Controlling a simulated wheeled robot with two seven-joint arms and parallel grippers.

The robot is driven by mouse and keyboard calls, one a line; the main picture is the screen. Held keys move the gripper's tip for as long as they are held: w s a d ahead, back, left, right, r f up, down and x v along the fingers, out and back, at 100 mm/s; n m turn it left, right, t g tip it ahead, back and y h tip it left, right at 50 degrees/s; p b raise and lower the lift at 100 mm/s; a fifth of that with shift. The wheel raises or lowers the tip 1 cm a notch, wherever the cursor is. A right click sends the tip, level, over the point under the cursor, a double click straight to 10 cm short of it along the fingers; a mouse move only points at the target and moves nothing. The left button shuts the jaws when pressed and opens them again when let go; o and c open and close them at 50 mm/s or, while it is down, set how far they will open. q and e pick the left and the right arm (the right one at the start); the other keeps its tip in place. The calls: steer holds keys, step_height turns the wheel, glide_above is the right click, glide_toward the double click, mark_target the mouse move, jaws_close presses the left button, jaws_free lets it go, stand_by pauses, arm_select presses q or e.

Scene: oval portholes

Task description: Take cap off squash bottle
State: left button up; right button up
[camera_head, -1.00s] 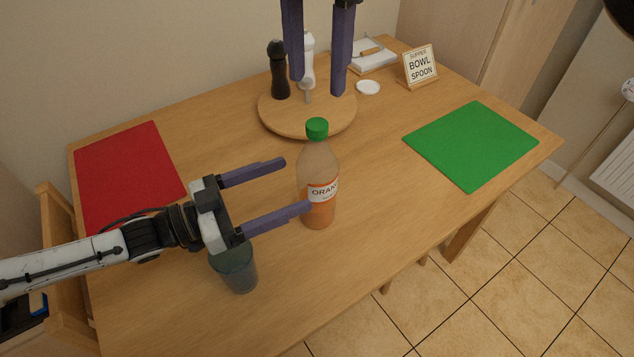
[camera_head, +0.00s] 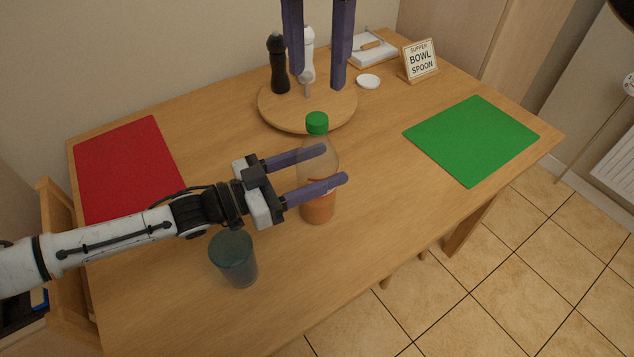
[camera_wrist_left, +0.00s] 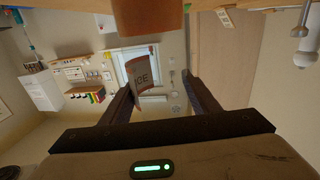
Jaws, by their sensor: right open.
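The squash bottle (camera_head: 318,206) stands upright on the table, clear with orange liquid low inside and a label partly hidden by my near finger. Its green cap (camera_head: 317,123) sits on the neck. My left gripper (camera_head: 335,165) is open around the bottle's body, one finger passing in front and the other on the far side. In the left wrist view, the label (camera_wrist_left: 141,72) shows between the spread fingers, with the orange liquid (camera_wrist_left: 155,18) at the top. My right gripper (camera_head: 318,80) is open and empty, pointing down above and behind the cap.
A dark glass (camera_head: 234,258) stands below my left gripper. A round wooden board (camera_head: 300,115) behind the bottle holds a black mill (camera_head: 279,65) and a white mill (camera_head: 308,58). A red mat (camera_head: 125,165) lies left and a green mat (camera_head: 470,140) right.

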mark_target(317, 118)
arm_select(q)
jaws_close()
arm_select(e)
steer(key=m, duration=0.4)
steer(key=shift+m, duration=0.4)
steer(key=m, duration=0.4)
steer(key=shift+f, duration=4)
